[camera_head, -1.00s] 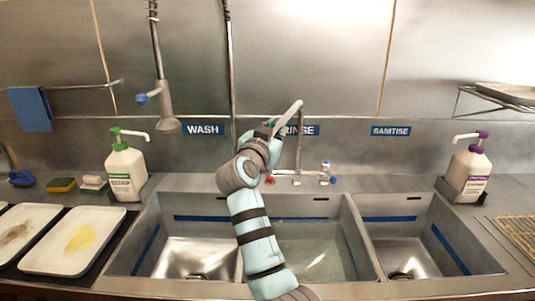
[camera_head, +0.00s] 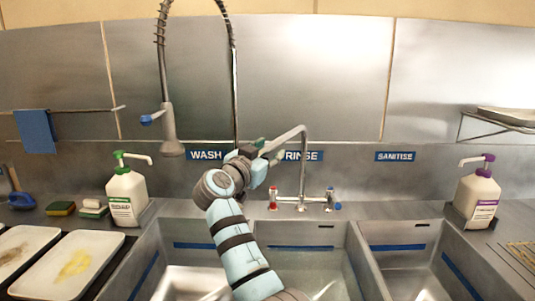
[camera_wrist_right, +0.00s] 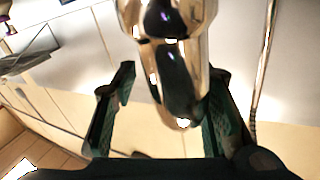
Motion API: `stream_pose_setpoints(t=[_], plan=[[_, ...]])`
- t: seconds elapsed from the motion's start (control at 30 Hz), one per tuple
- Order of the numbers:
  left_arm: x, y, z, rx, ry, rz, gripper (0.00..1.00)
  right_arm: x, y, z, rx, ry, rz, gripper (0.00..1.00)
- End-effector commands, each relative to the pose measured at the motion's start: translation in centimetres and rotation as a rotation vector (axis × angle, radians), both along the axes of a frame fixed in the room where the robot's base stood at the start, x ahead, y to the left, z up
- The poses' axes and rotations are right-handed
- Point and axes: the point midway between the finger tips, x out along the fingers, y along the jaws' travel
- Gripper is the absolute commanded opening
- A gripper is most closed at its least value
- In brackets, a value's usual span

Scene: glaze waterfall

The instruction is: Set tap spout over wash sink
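The chrome tap spout (camera_head: 286,136) rises from the mixer tap behind the middle sink and bends to the left. Its outlet end is near my right gripper (camera_head: 262,152), by the WASH and RINSE labels. In the right wrist view the shiny spout (camera_wrist_right: 178,90) lies between the two dark green fingers of my right gripper (camera_wrist_right: 162,115). The fingers are apart, with a clear gap on the left side; contact on the right is unclear. The wash sink (camera_head: 175,246) is the left basin, partly hidden by my right arm. My left gripper is not in view.
A spring hose with a spray head (camera_head: 170,135) hangs left of my gripper. Soap bottles stand at left (camera_head: 127,198) and right (camera_head: 478,198). Dirty trays (camera_head: 72,262) lie at far left. The rinse sink (camera_head: 310,240) and sanitise sink (camera_head: 410,262) are to the right.

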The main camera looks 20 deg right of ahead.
Motion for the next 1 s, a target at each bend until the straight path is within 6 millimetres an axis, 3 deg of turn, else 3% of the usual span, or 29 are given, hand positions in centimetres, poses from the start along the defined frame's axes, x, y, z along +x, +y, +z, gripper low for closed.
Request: stream_pose_setpoints(t=[0.27, 0.6, 0.7, 0.97, 1.0], plan=[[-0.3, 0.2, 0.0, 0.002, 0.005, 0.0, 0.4, 0.0, 0.1, 0.6, 0.0, -0.002, 0.002, 0.4], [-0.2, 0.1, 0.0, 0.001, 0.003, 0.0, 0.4, 0.0, 0.0, 8.3, -0.001, -0.002, 0.0, 0.4], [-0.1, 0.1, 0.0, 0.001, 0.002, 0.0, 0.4, 0.1, 0.0, 9.6, 0.0, 0.0, 0.001, 0.4], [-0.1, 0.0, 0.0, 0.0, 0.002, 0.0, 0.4, 0.1, -0.1, 10.0, 0.001, 0.001, 0.0, 0.4], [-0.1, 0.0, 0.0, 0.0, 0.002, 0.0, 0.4, 0.1, -0.1, 10.0, 0.001, 0.001, 0.0, 0.35]])
